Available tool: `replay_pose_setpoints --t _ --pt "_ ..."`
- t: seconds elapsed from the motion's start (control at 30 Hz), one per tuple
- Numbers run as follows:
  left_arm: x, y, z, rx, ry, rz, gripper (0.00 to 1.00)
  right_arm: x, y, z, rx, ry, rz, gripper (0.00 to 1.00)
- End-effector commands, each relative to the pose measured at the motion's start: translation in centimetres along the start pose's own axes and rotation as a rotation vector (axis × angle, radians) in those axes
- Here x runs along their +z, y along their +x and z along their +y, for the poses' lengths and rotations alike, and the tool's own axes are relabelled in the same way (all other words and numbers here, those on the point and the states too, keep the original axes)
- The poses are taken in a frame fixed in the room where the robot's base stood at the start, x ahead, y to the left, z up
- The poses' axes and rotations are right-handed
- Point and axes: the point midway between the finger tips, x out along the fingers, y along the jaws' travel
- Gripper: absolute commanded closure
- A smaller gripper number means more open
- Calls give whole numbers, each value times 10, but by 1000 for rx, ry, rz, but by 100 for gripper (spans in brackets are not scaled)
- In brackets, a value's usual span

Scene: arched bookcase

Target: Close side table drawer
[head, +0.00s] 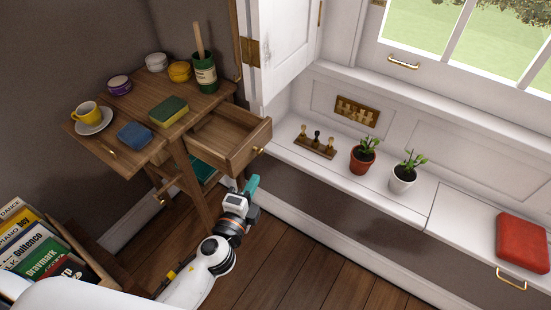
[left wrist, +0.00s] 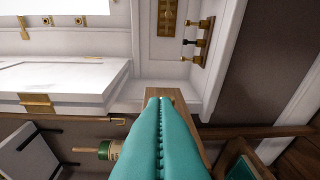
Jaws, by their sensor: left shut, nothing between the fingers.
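The wooden side table (head: 135,155) stands against the left wall. Its drawer (head: 225,150) is pulled out toward the right and looks empty, with a small brass knob (head: 258,151) on its front. My left gripper (head: 251,185) has teal fingers and is just below and in front of the drawer front, apart from it as far as I can tell. In the left wrist view the teal fingers (left wrist: 158,135) are shut together with nothing between them, and they cover part of the drawer's wood behind. My right gripper is not in view.
On the table are a yellow cup (head: 86,112) on a saucer, sponges, small jars and a green pot (head: 204,75). A white cabinet door (head: 288,45) stands open behind the drawer. A white bench (head: 335,180) with plants is right. Books (head: 35,250) are lower left.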

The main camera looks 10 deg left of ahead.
Motion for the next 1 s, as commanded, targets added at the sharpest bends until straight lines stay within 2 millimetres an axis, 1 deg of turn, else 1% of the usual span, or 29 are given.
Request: replay_pose_setpoints --t 0.03,0.1,0.17,0.27,0.37,0.5,0.67,0.8,0.9,1.0 --pt "2 0 8 32 23 -4 100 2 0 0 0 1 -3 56" --pt "3 1 18 55 42 -6 100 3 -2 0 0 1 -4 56" --pt "4 4 22 61 47 -7 100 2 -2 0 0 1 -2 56" --pt "4 17 24 62 47 -7 100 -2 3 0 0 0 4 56" --pt "4 36 25 61 45 -6 100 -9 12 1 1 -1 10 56" --pt "4 67 26 60 45 -7 100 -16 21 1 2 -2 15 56" --pt "4 100 28 59 44 -6 100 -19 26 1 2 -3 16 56" --pt "-17 104 28 56 46 -6 100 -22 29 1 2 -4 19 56" --pt "-27 107 28 57 45 -6 100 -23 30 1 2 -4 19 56" --pt "-33 108 28 57 43 -6 100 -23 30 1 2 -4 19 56"
